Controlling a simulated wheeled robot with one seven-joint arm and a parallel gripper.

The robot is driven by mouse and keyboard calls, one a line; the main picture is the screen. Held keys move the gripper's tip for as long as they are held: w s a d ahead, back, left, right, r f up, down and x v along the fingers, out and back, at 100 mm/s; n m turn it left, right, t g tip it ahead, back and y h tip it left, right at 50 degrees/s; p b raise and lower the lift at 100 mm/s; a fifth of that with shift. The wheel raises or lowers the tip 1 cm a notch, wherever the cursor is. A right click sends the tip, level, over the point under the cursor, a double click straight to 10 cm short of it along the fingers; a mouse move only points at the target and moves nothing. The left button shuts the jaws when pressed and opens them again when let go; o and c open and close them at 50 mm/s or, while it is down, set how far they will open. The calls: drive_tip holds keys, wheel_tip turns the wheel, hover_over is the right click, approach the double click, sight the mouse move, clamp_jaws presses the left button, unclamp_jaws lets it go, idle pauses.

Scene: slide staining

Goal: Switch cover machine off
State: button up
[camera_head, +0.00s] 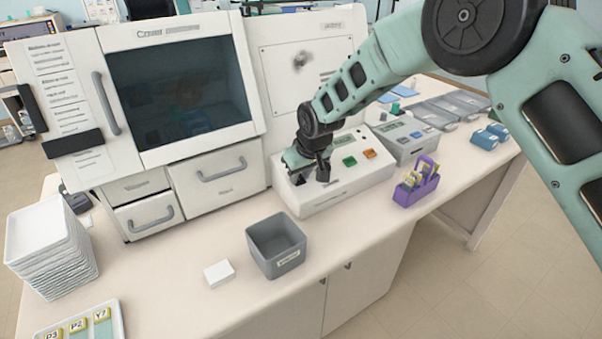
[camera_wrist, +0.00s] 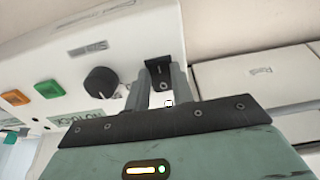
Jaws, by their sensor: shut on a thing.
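The large white machine (camera_head: 255,90), with a dark window and lettering beginning with "C", stands at the back left. A low white control box (camera_head: 345,190) in front of it carries a green button (camera_wrist: 46,88), an orange button (camera_wrist: 15,108) and a black round knob (camera_wrist: 101,81). My gripper (camera_head: 300,177) reaches down to the left end of this box. In the wrist view its fingers (camera_wrist: 162,88) are shut on a small black switch lever (camera_wrist: 157,70) beside the knob. The lever's base and on/off position are partly hidden.
A grey bin (camera_head: 277,249) and a small white block (camera_head: 219,274) stand in front. A purple rack (camera_head: 416,188) stands right of the box, near the table edge. A grey device (camera_head: 408,142) is behind it. Stacked white trays (camera_head: 45,250) stand far left.

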drive_tip(key=shift+w+a+r+g+h+p, duration=0.1)
drive_tip(key=shift+w+r+g+h+p, duration=0.1)
drive_tip(key=shift+g+h+p, duration=0.55)
drive_tip(key=shift+g+h, duration=0.05)
drive_tip(key=shift+g, duration=0.2)
drive_tip(key=o, duration=1)
drive_tip(key=r+b, duration=0.1)
drive_tip(key=r, duration=0.4)
drive_tip(key=s+r+b, duration=0.1)
drive_tip(key=r+b, duration=0.1)
drive_tip(key=r, duration=0.4)
drive_tip(key=s+d+r+b, duration=0.1)
drive_tip(key=r+b, duration=0.1)
drive_tip(key=r, duration=0.4)
drive_tip(key=shift+d+r, duration=0.1)
drive_tip(key=shift+r, duration=0.05)
